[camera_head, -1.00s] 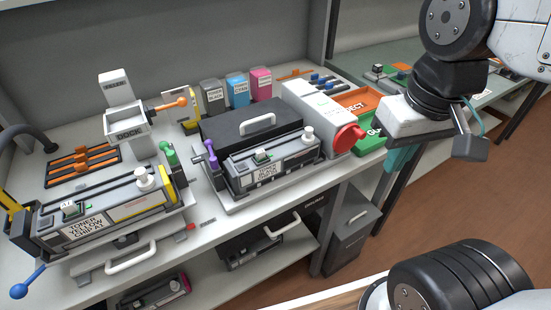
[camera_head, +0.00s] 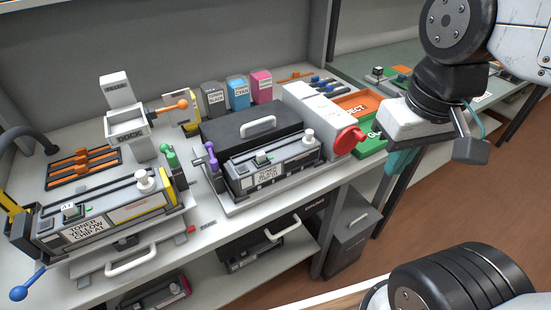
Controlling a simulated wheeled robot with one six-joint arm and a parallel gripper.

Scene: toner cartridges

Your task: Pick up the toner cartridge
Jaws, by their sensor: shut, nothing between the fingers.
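A grey toner cartridge (camera_head: 105,218) with a "TONER YELLOW" label and a yellow end band lies in a cradle at the left front of the bench. A second cartridge (camera_head: 270,168), labelled as black, sits in a cradle at the bench's middle, with a purple lever at its left end and a white knob at its right. My gripper (camera_head: 398,162) is at the right, past the black cartridge and near the bench's right end. Its teal fingers point down and are shut and empty, apart from both cartridges. My wrist partly hides the fingers.
Black, cyan and magenta bottles (camera_head: 237,92) stand at the back. A white unit with a red knob (camera_head: 347,140) and orange and green trays (camera_head: 360,103) lie between the black cartridge and my gripper. A dock post (camera_head: 127,120) stands at the left. More cartridges (camera_head: 155,298) are on the lower shelf.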

